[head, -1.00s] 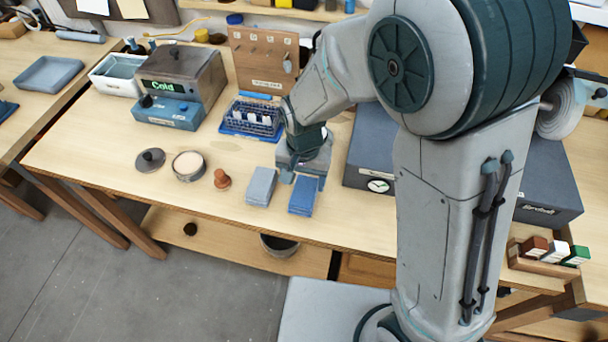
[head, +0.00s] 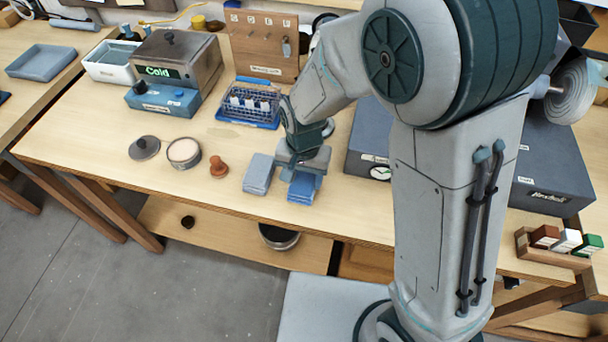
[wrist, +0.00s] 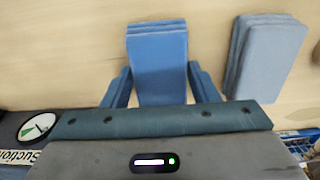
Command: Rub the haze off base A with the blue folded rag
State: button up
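The blue folded rag (head: 303,188) lies near the front edge of the workbench, its far part hidden under my gripper in the head view. In the wrist view the blue rag (wrist: 158,62) lies between the two fingers of my gripper (wrist: 160,85). The fingers are apart, one on each side of the rag, with what looks like a narrow gap. A paler grey-blue folded rag (head: 258,174) lies just left of it, and shows at right in the wrist view (wrist: 268,58). I cannot make out which thing is base A.
A blue tray with a wire rack (head: 252,104) stands behind the rags. A terracotta knob-shaped piece (head: 218,167), a round tin (head: 184,153) and a dark lid (head: 145,147) lie to the left. A dark grey box (head: 368,145) stands close right of my gripper.

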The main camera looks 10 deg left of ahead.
jog(key=shift+r+p, duration=1.9)
jog(key=shift+r, duration=0.7)
jog(key=shift+f, duration=0.1)
